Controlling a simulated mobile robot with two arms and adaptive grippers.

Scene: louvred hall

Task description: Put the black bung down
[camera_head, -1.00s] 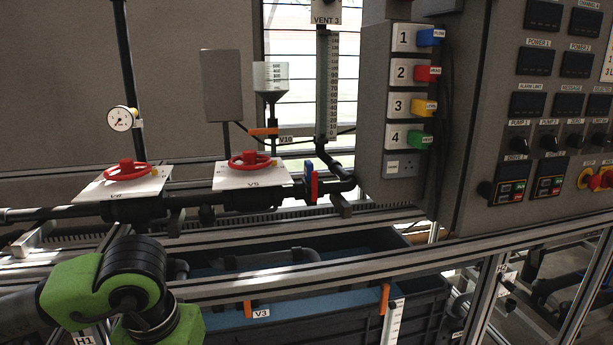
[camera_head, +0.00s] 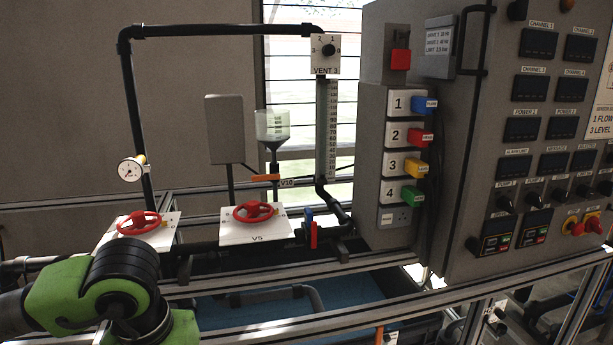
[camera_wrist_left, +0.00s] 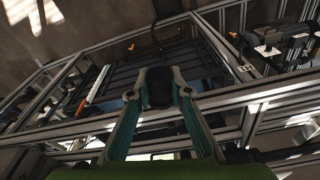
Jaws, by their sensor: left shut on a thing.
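In the left wrist view, a black bung (camera_wrist_left: 159,88) sits between the fingertips of my left gripper (camera_wrist_left: 160,94), which is shut on it. The bung looks dark and blocky, and its lower end is hard to make out. It is held over the framed rig, with dark slats and rails behind it; I cannot tell how high. In the head view only green and black links of my left arm show at the lower left; the gripper and bung are out of that picture. My right gripper is in neither view.
Metal rails (camera_head: 300,288) cross the front of the rig, above a blue-lined tank (camera_head: 245,312). Red valve wheels (camera_head: 255,211) stand on white plates, with black pipes around them. A grey control cabinet (camera_head: 460,130) fills the right side.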

